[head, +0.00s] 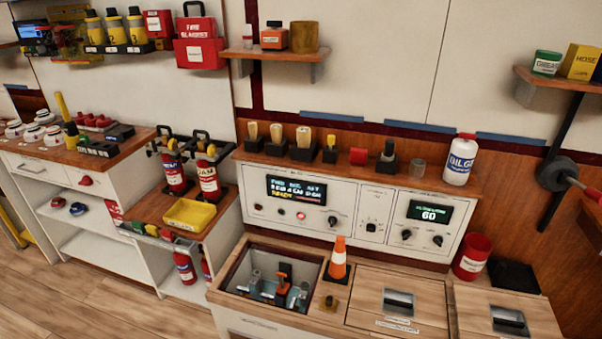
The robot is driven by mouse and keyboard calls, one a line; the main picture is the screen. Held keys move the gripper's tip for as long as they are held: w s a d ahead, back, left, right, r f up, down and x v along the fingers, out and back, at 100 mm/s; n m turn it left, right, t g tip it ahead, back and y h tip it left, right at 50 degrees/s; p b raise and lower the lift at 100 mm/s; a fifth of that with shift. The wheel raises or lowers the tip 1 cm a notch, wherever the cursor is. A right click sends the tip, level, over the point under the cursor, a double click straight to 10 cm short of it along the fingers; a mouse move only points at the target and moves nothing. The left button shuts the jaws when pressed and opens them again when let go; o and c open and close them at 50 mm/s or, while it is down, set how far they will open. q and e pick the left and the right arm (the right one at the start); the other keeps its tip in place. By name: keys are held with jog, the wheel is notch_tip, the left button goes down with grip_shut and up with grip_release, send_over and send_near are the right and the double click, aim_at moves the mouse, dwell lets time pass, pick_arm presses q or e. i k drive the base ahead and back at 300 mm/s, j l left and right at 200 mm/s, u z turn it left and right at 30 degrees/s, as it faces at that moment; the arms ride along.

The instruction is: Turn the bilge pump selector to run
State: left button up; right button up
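A white control panel (294,230) stands at the back of the wooden counter. Its left screen (296,190) shows several lines of text too small to read. Its right screen (430,212) reads 60. Black knobs sit on the panel: one below the left screen (332,221), one in the middle section (371,227), and two under the right screen, left (406,234) and right (438,240). Their labels are too small to read, so I cannot tell which is the bilge pump selector or where it points. Neither of my grippers is in view.
An open bay (240,272) with pump-like parts lies in front of the panel. An orange cone (338,262) stands close before it. A white BILGE bottle (460,160) stands on the panel's top right. A red bin (472,258) is at right.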

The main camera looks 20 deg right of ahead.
aim_at(332, 220)
jog(key=i+j+u, duration=0.2)
jog(key=i+j, duration=0.4)
jog(key=i, duration=0.2)
